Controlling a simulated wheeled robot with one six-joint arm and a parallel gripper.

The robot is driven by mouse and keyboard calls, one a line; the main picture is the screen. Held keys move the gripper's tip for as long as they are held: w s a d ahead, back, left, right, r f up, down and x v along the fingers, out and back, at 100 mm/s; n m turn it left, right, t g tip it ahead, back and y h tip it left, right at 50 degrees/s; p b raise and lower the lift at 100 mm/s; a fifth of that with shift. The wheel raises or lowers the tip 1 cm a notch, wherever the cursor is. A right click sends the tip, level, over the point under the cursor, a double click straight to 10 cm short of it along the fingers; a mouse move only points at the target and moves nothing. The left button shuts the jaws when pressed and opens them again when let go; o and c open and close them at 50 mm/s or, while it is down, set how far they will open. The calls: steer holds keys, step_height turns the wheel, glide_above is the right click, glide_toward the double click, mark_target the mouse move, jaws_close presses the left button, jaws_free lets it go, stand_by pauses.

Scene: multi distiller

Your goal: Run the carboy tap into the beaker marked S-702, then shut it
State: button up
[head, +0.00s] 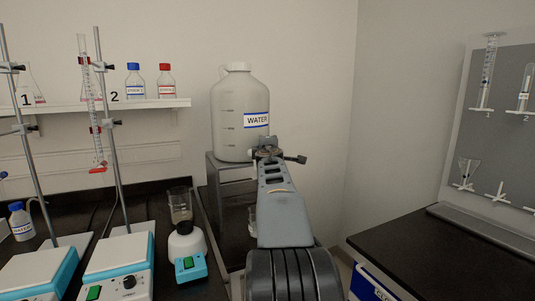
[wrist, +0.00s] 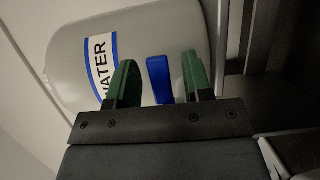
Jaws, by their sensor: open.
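The white carboy (head: 238,98) with a blue-edged WATER label stands on a grey cabinet in the head view. It also fills the upper left of the wrist view (wrist: 178,28), turned sideways. The blue tap handle (wrist: 160,80) shows between the two green fingers of my gripper (wrist: 159,72). The fingers are apart, with a gap on each side of the handle. In the head view my gripper (head: 268,152) is in front of the carboy's lower part and hides the tap. A glass beaker (head: 252,221) is partly visible below, behind my arm; its marking cannot be read.
The grey cabinet (head: 228,190) stands between the dark left bench and the right bench (head: 455,255). Hotplate stirrers (head: 120,262), clamp stands and a white device (head: 187,243) with a glass vessel occupy the left bench.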

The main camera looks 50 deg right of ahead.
steer(key=v, duration=1.3)
steer(key=shift+s+r, duration=0.1)
steer(key=a+f+m+g+y+p, duration=0.2)
steer(key=a+f+m+y+p, duration=0.15)
steer(key=a+p, duration=0.35)
steer(key=a+f+m+g+y+p, duration=0.2)
steer(key=a+m+p, duration=0.25)
steer(key=a, duration=0.35)
steer(key=s+a+f+g+y+p, duration=0.2)
steer(key=s+a+f+y+p, duration=0.1)
steer(key=a, duration=0.5)
steer(key=s+a+f+m+g+y+p, duration=0.1)
steer(key=s+a+f+g+y+p, duration=0.2)
steer(key=a, duration=0.6)
steer(key=shift+s+f+y+p, duration=0.4)
steer(key=shift+s+f+y, duration=0.4)
steer(key=shift+s, duration=0.45)
steer(key=shift+d+h, duration=0.2)
steer(key=shift+h, duration=0.05)
